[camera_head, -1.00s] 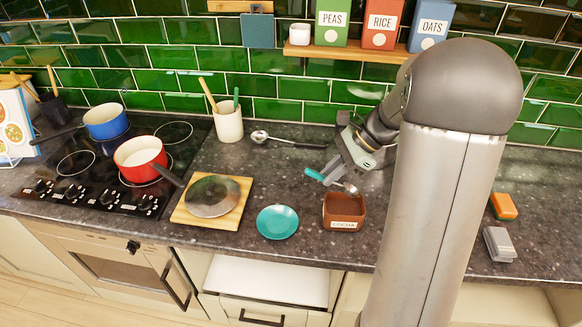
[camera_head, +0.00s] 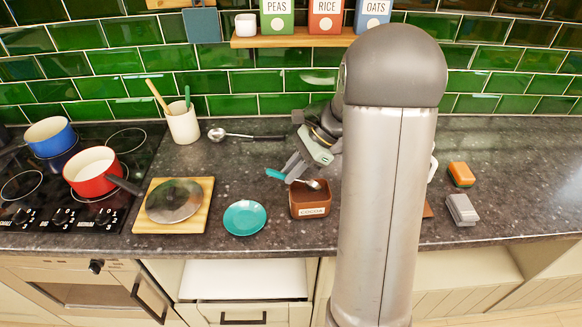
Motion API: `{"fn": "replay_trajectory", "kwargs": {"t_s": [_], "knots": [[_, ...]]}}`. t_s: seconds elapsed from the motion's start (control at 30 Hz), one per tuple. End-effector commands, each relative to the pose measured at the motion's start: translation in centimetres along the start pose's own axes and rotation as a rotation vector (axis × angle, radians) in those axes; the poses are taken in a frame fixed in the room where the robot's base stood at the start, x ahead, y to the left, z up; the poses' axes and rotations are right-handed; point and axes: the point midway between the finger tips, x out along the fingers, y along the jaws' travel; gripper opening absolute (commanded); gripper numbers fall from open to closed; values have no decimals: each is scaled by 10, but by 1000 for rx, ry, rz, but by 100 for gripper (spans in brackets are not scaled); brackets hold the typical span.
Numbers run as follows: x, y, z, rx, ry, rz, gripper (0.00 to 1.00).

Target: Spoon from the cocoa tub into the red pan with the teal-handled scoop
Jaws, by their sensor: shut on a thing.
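The cocoa tub (camera_head: 311,211) is a brown open box with a white COCOA label, standing on the dark counter. My gripper (camera_head: 293,172) is shut on the teal-handled scoop (camera_head: 276,174). The teal handle sticks out to the left of the fingers. The scoop's metal bowl (camera_head: 314,185) shows just above the tub's rim; I cannot tell whether it holds cocoa. The red pan (camera_head: 94,175) stands on the black hob at the left, its dark handle pointing right. Its inside looks pale.
A teal plate (camera_head: 244,218) and a wooden board (camera_head: 140,221) with a metal lid (camera_head: 174,200) lie between hob and tub. A ladle (camera_head: 234,135) and a utensil pot (camera_head: 184,125) are behind. A blue pan (camera_head: 49,137) stands beyond the red pan.

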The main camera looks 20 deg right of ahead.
Motion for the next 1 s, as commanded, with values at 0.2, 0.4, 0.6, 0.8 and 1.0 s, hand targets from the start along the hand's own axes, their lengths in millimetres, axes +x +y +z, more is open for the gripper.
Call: {"fn": "replay_trajectory", "kwargs": {"t_s": [0.2,0.4,0.6,0.8,1.0], "knots": [[16,0,-17,1,0,0,0],[28,0,-30,1,0,1,0],[40,0,-43,1,0,0,0],[26,0,-30,-1,1,-1,0],[12,0,-18,0,0,0,0]]}}
